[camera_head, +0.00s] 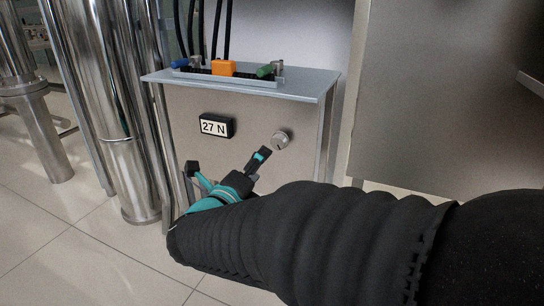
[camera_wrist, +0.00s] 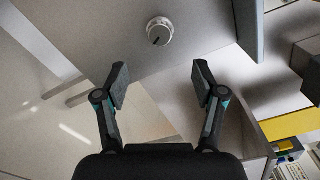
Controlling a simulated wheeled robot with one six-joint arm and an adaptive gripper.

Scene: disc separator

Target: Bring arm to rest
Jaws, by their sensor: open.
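My gripper (camera_head: 227,161) is open and empty, in front of the steel cabinet (camera_head: 185,130) and below its top. In the wrist view my gripper (camera_wrist: 160,82) shows two dark fingers spread wide with nothing between them. A round silver knob (camera_head: 281,139) sits on the cabinet's front face, beyond and apart from the finger tips. In the wrist view the knob (camera_wrist: 160,31) lies beyond the fingers, with a dark mark on its face. My arm, in a black ribbed cover, reaches in from the right.
A display (camera_head: 216,126) reading "27 N" is on the cabinet front. An orange block (camera_head: 223,68), a blue part (camera_head: 180,63) and a green part (camera_head: 265,71) sit on top. Shiny steel pipes (camera_head: 118,130) stand left. Tiled floor (camera_head: 60,235) is open at lower left.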

